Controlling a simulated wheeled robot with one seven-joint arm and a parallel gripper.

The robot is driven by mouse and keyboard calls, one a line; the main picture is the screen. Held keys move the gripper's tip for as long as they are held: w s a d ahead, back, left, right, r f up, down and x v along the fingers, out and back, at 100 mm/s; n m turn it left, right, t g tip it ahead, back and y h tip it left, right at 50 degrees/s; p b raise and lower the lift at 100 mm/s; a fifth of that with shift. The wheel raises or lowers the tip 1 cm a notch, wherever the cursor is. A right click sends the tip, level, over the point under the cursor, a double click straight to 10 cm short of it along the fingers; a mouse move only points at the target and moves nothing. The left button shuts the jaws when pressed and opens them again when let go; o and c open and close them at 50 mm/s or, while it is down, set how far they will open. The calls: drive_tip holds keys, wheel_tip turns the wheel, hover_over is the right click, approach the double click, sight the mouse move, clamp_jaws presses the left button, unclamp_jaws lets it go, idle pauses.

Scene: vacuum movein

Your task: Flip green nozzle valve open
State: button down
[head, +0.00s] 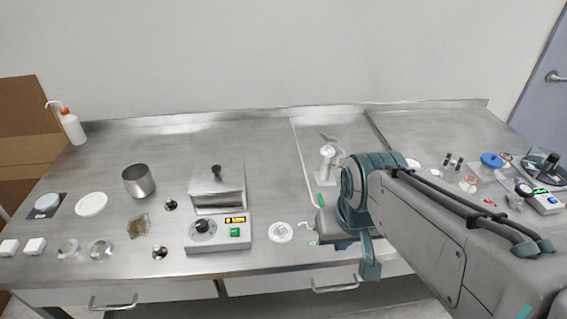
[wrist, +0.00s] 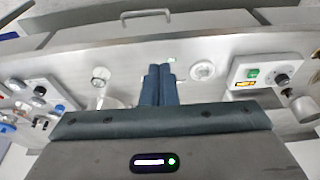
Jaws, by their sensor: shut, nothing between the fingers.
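A small green piece, which looks like the green nozzle valve (head: 313,243), is near the bench's front edge, just left of my gripper in the head view. It also shows as a tiny green spot in the wrist view (wrist: 171,60), just beyond my fingertips. A small white hooked piece (head: 306,226) is beside it. My gripper (wrist: 160,68) is shut and empty, its two dark teal fingers side by side. In the head view my arm partly covers the gripper. The valve is too small to tell its handle position.
A white round dish (head: 280,232) lies left of the green piece. A control box (head: 219,233) with a dial stands farther left. A white upright fixture (head: 327,160) with green at its foot stands behind my gripper. Several small items lie at the far right.

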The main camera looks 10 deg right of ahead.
drive_tip(key=shift+w, duration=0.2)
drive_tip(key=shift+r, duration=0.1)
drive_tip(key=w+a+r+h+p, duration=0.1)
drive_tip(key=w+a, duration=0.1)
drive_tip(key=w, duration=0.6)
drive_tip(key=w+a+r+h, duration=0.1)
drive_tip(key=w+a+r, duration=0.1)
drive_tip(key=w, duration=0.7)
drive_tip(key=shift+w+r+t+p, duration=0.2)
drive_tip(key=shift+t+p, duration=0.1)
drive_tip(key=shift+p, duration=0.05)
